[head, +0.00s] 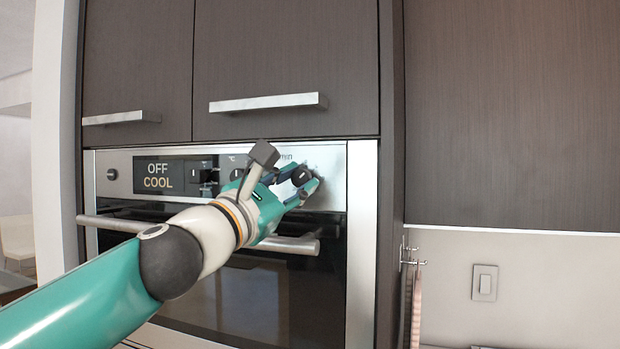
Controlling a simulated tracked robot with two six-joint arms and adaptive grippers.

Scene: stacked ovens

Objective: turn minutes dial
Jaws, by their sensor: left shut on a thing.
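The oven's control panel (327,160) runs along its top, with a display (159,174) reading OFF and COOL. The minutes dial (301,176) is a dark round knob at the right of the panel, under a label partly hidden by my arm. My left gripper (304,186) reaches in from the left and is shut on this dial, its fingers around it. The gripper's body hides part of the panel beside the dial. My right gripper is not in view.
Another dark knob (112,174) sits at the panel's left end. The oven's handle bar (290,245) runs just below my left wrist. Dark cabinet doors with a metal handle (264,103) are above. A wall switch (485,282) is at the right.

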